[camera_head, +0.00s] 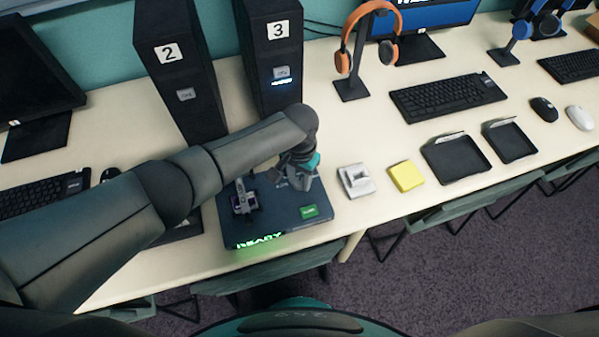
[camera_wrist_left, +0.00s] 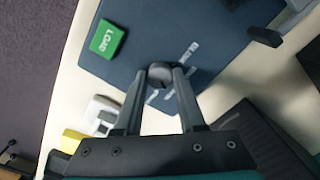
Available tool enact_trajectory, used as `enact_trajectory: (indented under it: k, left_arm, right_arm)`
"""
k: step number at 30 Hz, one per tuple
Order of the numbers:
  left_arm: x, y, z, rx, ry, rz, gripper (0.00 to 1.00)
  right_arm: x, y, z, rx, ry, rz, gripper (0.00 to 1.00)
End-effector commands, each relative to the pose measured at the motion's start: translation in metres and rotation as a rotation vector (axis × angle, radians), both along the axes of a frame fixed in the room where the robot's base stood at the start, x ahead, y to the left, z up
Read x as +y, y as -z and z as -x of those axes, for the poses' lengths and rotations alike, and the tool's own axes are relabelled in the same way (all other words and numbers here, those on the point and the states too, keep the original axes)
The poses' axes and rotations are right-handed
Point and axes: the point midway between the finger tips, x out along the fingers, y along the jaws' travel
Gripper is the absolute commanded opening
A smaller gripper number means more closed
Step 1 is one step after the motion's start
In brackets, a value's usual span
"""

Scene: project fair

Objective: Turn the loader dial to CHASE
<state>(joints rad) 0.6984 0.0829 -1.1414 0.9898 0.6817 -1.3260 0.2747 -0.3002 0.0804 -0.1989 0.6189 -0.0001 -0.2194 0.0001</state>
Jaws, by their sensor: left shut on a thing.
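The loader (camera_head: 283,226) is a dark blue flat box on the table, with a green lit READY sign at its front edge. Its green LOAD button (camera_head: 309,211) also shows in the left wrist view (camera_wrist_left: 107,39). The dial (camera_wrist_left: 159,72) is a small round grey knob with a dark pointer line. White lettering lies around it, too blurred to read surely, so I cannot tell its setting. My left gripper (camera_head: 297,182) is over the right part of the loader. In the left wrist view its fingers (camera_wrist_left: 159,80) are shut on the dial from both sides. My right gripper is not in view.
A small device (camera_head: 243,198) sits on the loader's left part. A white-grey gadget (camera_head: 355,181) and a yellow block (camera_head: 406,176) lie right of the loader. Black towers 2 (camera_head: 180,70) and 3 (camera_head: 273,50) stand behind. Two black trays (camera_head: 455,160) lie further right.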

Motion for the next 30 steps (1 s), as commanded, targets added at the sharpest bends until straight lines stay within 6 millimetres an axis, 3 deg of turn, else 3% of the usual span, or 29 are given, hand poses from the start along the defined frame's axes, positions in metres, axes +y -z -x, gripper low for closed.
enact_trajectory:
  k: [21,22,30]
  left_arm:
    - [-0.0001,0.0005,0.0003,0.001,-0.079,-0.001,0.00]
    - [-0.0001,0.0004,0.0003,0.001,-0.079,-0.001,0.42]
    - [0.0000,0.0002,0.0000,0.000,-0.078,0.000,0.69]
  right_arm:
    - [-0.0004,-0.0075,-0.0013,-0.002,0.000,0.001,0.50]
    - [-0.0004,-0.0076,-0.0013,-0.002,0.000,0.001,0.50]
    - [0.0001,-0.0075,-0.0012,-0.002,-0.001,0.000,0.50]
